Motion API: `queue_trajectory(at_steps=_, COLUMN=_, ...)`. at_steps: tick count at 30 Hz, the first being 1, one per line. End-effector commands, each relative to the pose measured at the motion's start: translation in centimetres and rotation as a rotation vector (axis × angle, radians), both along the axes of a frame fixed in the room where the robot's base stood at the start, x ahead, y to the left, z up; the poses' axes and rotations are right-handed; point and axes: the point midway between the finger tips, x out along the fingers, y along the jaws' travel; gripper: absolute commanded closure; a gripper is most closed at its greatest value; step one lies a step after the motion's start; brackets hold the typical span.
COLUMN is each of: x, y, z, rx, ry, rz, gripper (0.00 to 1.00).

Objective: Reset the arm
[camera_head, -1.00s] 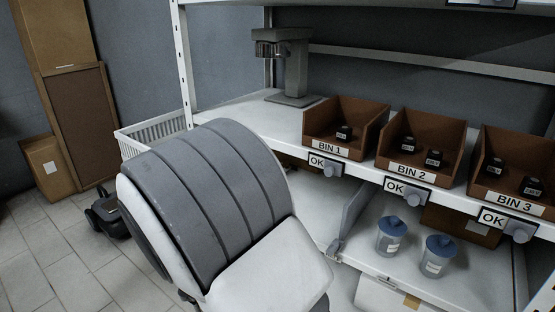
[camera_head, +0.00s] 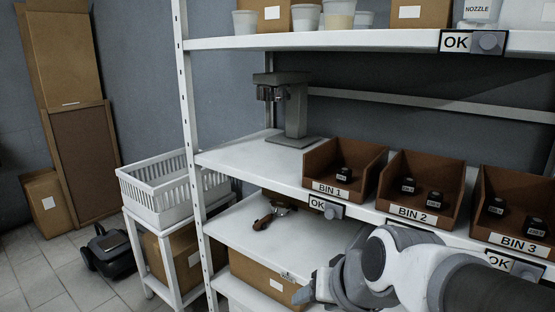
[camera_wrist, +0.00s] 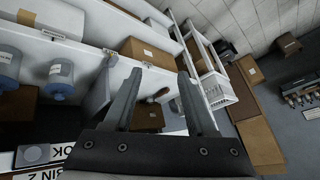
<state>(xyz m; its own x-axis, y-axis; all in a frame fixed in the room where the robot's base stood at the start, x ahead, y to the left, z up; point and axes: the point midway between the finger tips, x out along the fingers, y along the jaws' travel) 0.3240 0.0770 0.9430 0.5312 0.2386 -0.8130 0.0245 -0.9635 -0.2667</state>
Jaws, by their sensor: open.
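My arm reaches in from the lower right of the head view, in front of the shelf unit. My gripper (camera_head: 298,288) points left there, near the front of the lower shelf. In the wrist view my gripper (camera_wrist: 160,75) shows two grey fingers spread apart with nothing held between them. A tool with a brown handle (camera_head: 263,221) lies on the lower shelf, beyond the gripper. Its dark handle (camera_wrist: 158,94) also shows between the fingers in the wrist view, apart from them.
A grey machine (camera_head: 296,112) stands on the middle shelf, left of brown bins (camera_head: 345,192) holding small black items. A white basket (camera_head: 175,190) sits on a stand at left. Blue-lidded jars (camera_wrist: 60,78) are left of the fingers. A dark wheeled device (camera_head: 108,250) sits on the floor.

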Motion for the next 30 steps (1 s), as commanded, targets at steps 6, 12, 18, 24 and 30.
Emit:
queue_trajectory(at_steps=6, x=-5.4, y=-5.6, z=1.7, rx=-0.190, ry=0.036, rz=-0.003, gripper=0.43)
queue_trajectory(at_steps=12, x=-7.8, y=-7.8, z=5.1, rx=-0.276, ry=0.073, rz=-0.016, gripper=0.43)
queue_trajectory(at_steps=18, x=-7.8, y=-7.7, z=9.6, rx=-0.273, ry=0.072, rz=-0.016, gripper=0.43)
queue_trajectory(at_steps=24, x=-7.7, y=-7.7, z=14.9, rx=-0.272, ry=0.072, rz=-0.015, gripper=0.43)
queue_trajectory(at_steps=30, x=-7.7, y=-7.7, z=19.7, rx=-0.271, ry=0.072, rz=-0.015, gripper=0.43)
